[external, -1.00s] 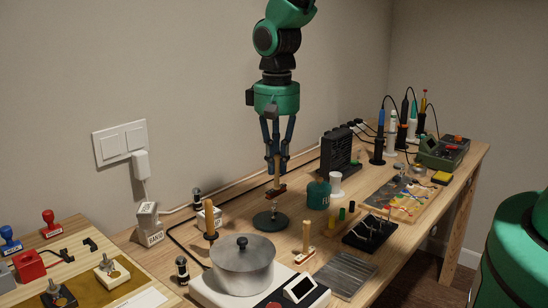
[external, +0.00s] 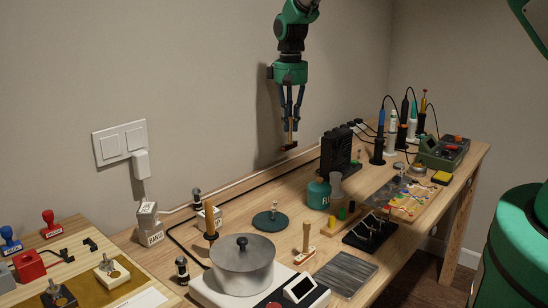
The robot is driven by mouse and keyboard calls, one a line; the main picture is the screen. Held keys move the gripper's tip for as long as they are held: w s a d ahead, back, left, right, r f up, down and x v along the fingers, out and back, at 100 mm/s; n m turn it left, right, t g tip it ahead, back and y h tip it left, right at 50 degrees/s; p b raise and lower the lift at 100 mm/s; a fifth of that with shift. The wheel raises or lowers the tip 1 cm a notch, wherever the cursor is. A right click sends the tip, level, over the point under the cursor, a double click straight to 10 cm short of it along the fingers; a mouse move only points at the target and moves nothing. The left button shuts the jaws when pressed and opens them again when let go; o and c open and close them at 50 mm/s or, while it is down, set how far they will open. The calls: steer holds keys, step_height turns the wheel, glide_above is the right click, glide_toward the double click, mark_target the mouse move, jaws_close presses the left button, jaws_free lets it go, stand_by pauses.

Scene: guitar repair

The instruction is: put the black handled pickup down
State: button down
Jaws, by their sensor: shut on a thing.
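My gripper (external: 291,118) is shut on a handled pickup (external: 290,147) and holds it upright in the air, near the wall and above the back of the bench. Its light wooden-looking handle is between the fingers and its dark block hangs below them. Another handled pickup (external: 306,243), with a wooden handle and a pale and reddish base, stands on the bench right of the pot. A round teal pad (external: 264,226) with a small metal piece on it lies on the bench, below and left of my gripper.
A lidded pot (external: 243,264) stands on a white hot plate (external: 229,296) in front. A teal flux tub (external: 318,195), a black ribbed block (external: 335,153) and a black rack (external: 358,241) stand to the right. A grey ridged plate (external: 345,273) lies in front. Bare wood shows around the pad.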

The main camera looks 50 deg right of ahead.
steer(key=w+d, duration=0.2)
steer(key=d, duration=1.6)
steer(key=shift+f+p, duration=0.4)
steer(key=shift+f, duration=0.05)
step_height(320, 180, down, 6)
steer(key=shift+f, duration=0.25)
steer(key=shift+f, duration=1.75)
steer(key=shift+f+b, duration=0.15)
steer(key=shift+b, duration=0.2)
steer(key=c, duration=1.8)
jaws_free()
steer(key=shift+o, duration=0.2)
